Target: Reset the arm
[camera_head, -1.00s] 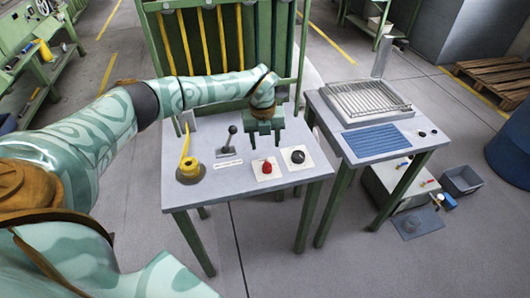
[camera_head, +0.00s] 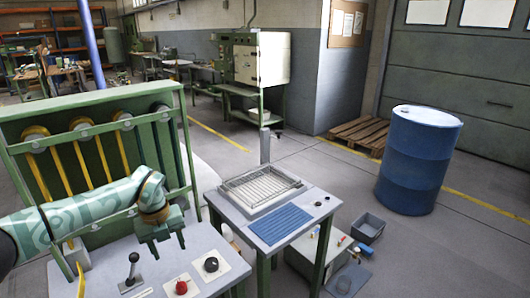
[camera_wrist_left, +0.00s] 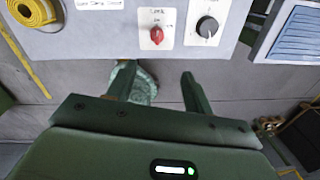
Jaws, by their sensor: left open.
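My left arm (camera_head: 85,212) comes in from the left in the head view, over the grey control table (camera_head: 215,243). My left gripper (camera_head: 167,250) is open and empty above the table, just behind a red knob (camera_head: 181,287) and a black knob (camera_head: 211,264). In the left wrist view, my left gripper (camera_wrist_left: 156,74) shows two fingers apart with nothing held between them. The red knob (camera_wrist_left: 156,35) and black knob (camera_wrist_left: 207,27) lie beyond the fingertips there. My right gripper is not in view.
A black lever (camera_head: 133,268) stands left of the knobs. A green frame with yellow tubes (camera_head: 35,147) rises behind the table. A second table with a wire rack (camera_head: 262,188) stands to the right. A blue barrel (camera_head: 417,160) and wooden pallet (camera_head: 362,133) are farther right.

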